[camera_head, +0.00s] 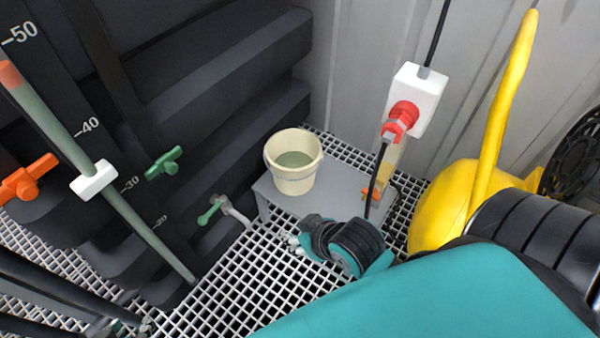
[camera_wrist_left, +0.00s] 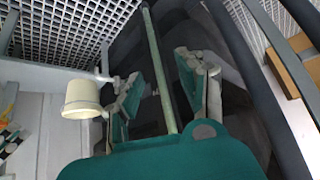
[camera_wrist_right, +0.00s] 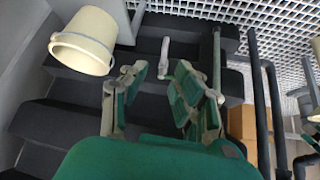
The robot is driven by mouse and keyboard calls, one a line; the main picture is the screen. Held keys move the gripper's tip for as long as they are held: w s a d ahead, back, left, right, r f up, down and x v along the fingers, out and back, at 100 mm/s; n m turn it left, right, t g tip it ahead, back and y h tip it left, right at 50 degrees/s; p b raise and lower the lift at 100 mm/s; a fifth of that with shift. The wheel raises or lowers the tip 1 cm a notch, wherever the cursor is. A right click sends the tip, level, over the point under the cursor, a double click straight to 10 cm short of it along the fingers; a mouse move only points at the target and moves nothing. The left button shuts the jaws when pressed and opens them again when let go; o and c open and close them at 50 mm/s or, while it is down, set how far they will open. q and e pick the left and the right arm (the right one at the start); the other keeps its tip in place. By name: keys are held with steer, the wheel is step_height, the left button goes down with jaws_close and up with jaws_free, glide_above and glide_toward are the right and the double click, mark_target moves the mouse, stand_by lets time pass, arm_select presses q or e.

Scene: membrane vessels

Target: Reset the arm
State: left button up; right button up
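In the left wrist view my left gripper (camera_wrist_left: 158,72) is open, its two fingers spread with empty space between them. A greenish sight tube passes behind that gap, and nothing is seen clamped. In the right wrist view my right gripper (camera_wrist_right: 160,72) is also open and empty, in front of the dark vessel.
A cream bucket (camera_head: 294,165) with liquid stands on a grey platform (camera_head: 345,187). The vessel's sight tube (camera_head: 135,225), orange valve (camera_head: 27,180) and green valves (camera_head: 164,163) are at left. A white switch box (camera_head: 418,95) and yellow equipment (camera_head: 445,210) are at right.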

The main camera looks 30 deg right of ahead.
steer(key=shift+s+d+r, duration=0.1)
steer(key=shift+s+r, duration=0.05)
arm_select(q)
steer(key=shift+f, duration=0.1)
stand_by(0.3)
